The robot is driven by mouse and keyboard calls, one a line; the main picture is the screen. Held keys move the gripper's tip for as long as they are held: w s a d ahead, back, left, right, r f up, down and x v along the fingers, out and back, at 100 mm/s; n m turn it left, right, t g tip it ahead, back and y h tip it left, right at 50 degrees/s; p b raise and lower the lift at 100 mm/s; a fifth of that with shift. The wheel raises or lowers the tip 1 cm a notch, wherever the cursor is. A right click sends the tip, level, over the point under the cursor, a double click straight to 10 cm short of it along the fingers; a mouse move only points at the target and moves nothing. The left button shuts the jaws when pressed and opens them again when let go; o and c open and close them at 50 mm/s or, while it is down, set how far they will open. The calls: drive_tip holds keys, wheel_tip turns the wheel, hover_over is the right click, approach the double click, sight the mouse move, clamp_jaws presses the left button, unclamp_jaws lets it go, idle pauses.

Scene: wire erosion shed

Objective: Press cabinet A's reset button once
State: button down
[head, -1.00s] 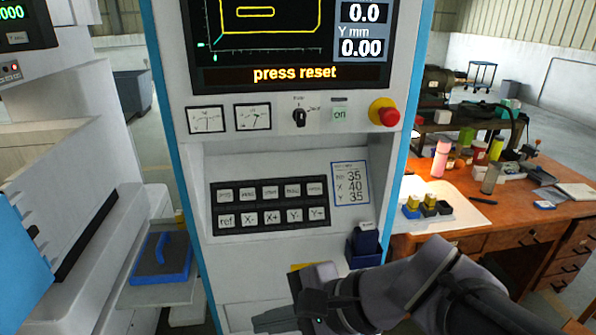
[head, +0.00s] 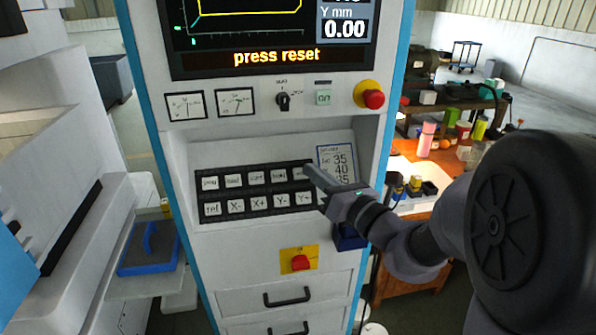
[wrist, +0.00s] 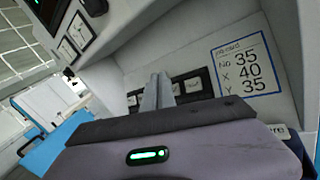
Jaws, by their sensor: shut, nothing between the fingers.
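The grey cabinet (head: 205,262) with blue edges stands in front of me; no letter A is readable on it. Its screen (head: 275,57) reads "press reset". The key panel (head: 262,219) has two rows of pale keys; the lower row reads ref, X-, X+, Y-, Y+. My gripper (head: 309,168) is shut and empty, its tips at the right end of the upper row, where they partly hide the last key. In the wrist view the shut fingers (wrist: 158,82) point at the panel, with a pale key (wrist: 193,85) just right of them. I cannot tell whether they touch.
Above the panel are a rotary switch (head: 283,101), a lit on button (head: 323,97) and a red emergency stop (head: 373,98). A red switch on a yellow plate (head: 299,262) sits below. A job card (wrist: 245,72) is right of the keys. A cluttered bench (head: 408,170) stands right.

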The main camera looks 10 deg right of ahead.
sight(301, 174)
drive_tip(key=shift+w+f, duration=0.1)
drive_tip(key=shift+w+f+b, duration=0.5)
drive_tip(key=shift+w+f, duration=0.35)
drive_tip(key=shift+w, duration=0.3)
drive_tip(key=shift+w+f+b, duration=0.55)
drive_tip(key=shift+w+f, duration=0.25)
drive_tip(key=shift+w, duration=0.4)
drive_tip(key=shift+w+f+b, duration=0.5)
drive_tip(key=shift+w+f, duration=0.35)
drive_tip(key=shift+w, duration=0.3)
drive_tip(key=shift+w+f, duration=0.25)
drive_tip(key=shift+w, duration=0.05)
drive_tip(key=shift+w+f, duration=0.25)
drive_tip(key=shift+w, duration=0.1)
drive_tip(key=shift+r, duration=0.1)
drive_tip(key=shift+s+r, duration=0.4)
drive_tip(key=shift+s, duration=0.25)
